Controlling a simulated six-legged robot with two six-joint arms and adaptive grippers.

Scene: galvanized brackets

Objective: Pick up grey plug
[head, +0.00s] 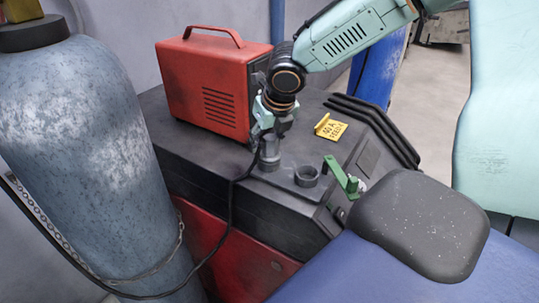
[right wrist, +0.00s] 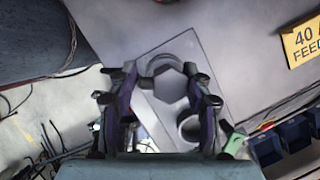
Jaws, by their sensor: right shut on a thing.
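The grey plug (head: 269,147) stands upright at a round grey socket on top of the dark cabinet, with a black cable running from it down the left side. In the right wrist view the plug (right wrist: 170,84) shows end-on as a grey hexagon between the fingers. My right gripper (head: 270,122) reaches down from above and is shut on the plug; its fingers also show in the right wrist view (right wrist: 160,95). I cannot tell whether the plug's lower end is seated in the socket or just above it. My left gripper is not in view.
An empty round socket (head: 307,176) is just right of the plug, with a green lever (head: 342,175) beyond it. A yellow "40 A FEED" tag (head: 331,128) lies behind. A red box (head: 208,85) stands back left; a chained gas cylinder (head: 85,150) is at left.

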